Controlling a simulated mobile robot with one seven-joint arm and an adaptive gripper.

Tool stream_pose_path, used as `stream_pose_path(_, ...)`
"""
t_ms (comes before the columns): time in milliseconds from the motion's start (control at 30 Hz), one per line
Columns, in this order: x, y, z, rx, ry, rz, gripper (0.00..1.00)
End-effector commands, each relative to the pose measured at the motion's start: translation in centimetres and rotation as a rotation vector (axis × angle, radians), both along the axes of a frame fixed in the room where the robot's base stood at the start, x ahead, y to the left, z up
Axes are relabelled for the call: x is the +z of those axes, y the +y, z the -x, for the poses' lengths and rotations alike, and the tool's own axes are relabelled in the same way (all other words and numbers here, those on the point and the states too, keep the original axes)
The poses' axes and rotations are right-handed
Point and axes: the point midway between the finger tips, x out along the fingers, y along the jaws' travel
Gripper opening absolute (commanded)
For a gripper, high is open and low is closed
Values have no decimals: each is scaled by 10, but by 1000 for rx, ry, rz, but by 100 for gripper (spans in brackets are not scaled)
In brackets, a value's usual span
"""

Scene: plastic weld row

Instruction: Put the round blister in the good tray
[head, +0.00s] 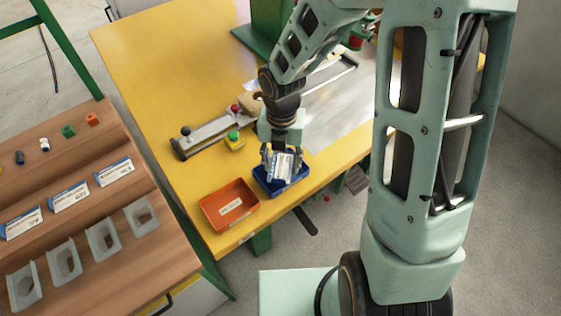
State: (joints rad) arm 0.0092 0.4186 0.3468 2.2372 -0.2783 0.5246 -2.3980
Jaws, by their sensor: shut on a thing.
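My gripper (281,160) points down over the front of the yellow table. It is shut on a pale, whitish-blue pack (283,170), which seems to be the round blister; its shape is partly hidden by the fingers. The pack is over the blue tray (295,183), and I cannot tell whether it touches the tray floor. An orange tray (212,217) with a white label stands to the left of the blue one and looks empty apart from the label. The label is too small to read, so I cannot tell by writing which tray is the good one.
A metal bar fixture (205,135) with knobs lies behind the trays, with a yellow box with a green button (235,141) beside it. A brown stepped rack (85,190) on the left holds boxes, grey holders and small coloured parts. The table's left side is clear.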

Motion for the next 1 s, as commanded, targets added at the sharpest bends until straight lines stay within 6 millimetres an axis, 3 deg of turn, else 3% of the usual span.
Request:
stream_pose_path(100, -5, 0, 0, 0, 1, 0, 23)
stream_pose_path(133, -3, 0, 0, 0, 0, 0, 47)
stream_pose_path(167, -3, 0, 0, 0, 0, 0, 50)
stream_pose_path(567, 6, 0, -1, -1, -2, -1, 51)
stream_pose_path(1000, 95, 0, -1, -2, -4, 1, 51)
